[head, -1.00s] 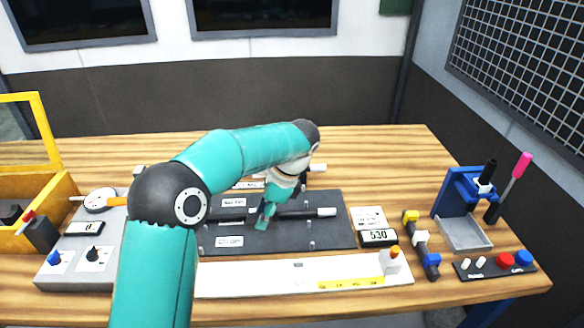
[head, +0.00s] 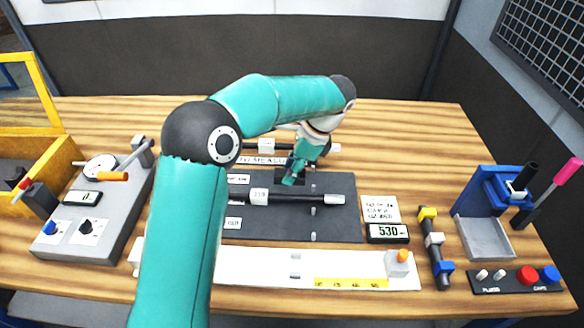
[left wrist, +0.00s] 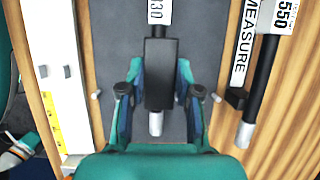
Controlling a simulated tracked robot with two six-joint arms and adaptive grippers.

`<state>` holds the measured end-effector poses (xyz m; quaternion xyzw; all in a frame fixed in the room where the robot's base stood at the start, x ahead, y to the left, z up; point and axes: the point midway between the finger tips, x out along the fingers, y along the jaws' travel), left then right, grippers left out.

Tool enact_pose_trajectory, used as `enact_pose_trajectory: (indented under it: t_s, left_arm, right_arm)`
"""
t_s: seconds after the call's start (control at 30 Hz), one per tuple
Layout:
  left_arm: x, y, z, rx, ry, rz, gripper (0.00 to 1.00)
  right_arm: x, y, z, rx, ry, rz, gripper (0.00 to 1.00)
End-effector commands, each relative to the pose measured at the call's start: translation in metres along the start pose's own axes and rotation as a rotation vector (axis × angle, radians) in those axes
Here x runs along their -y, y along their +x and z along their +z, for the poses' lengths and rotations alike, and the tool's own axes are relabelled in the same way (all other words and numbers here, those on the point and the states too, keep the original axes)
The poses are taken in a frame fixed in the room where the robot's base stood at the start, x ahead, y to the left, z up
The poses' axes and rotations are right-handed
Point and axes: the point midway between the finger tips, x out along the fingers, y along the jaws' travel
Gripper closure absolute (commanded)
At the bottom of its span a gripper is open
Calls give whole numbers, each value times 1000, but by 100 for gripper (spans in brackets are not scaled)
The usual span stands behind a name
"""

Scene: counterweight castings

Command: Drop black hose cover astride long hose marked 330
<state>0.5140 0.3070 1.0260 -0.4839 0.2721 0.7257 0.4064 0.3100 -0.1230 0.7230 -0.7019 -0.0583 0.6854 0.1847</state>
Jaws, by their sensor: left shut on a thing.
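The long hose (head: 312,198) lies across the dark board, black with a white label and a white right end. In the left wrist view its label (left wrist: 156,12) reads 330, partly cut off, and its white end (left wrist: 156,124) sticks out past the cover. My left gripper (head: 292,178) is shut on the black hose cover (left wrist: 160,75), a dark block between its teal fingers. In the wrist view the cover lines up over the hose between label and white end. In the head view it appears above the hose; the exact gap cannot be told.
The dark board (head: 270,228) has small upright pins. A hose marked 550 (left wrist: 262,75) lies beside a MEASURE strip (left wrist: 243,50). A white rail (head: 250,265) lies in front, a display reading 530 (head: 388,233) to the right, a grey instrument box (head: 85,215) at left.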

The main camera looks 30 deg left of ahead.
Motion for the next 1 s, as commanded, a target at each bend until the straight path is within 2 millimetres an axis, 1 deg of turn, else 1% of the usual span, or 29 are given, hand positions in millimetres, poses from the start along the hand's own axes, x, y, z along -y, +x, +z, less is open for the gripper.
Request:
enact_pose_trajectory:
  t_s: [0.07, 0.13, 0.6, 0.8, 1.0]
  left_arm:
    - [0, -2, 2, 2, -1, 1, 85]
    - [0, 6, -2, 2, 0, 1, 85]
    - [0, 43, -18, 1, 1, 0, 85]
    - [0, 49, -22, 2, 2, 0, 85]
    - [0, 49, -23, 1, 4, -2, 85]
  right_arm:
    - [2, -6, 0, 0, 0, 0, 63]
    - [0, 1, 0, -1, 0, 0, 63]
    - [-8, 23, 0, 0, 0, 0, 63]
    - [-9, 26, 0, 0, 0, 0, 63]
    - [-9, 26, 0, 0, 0, 0, 63]
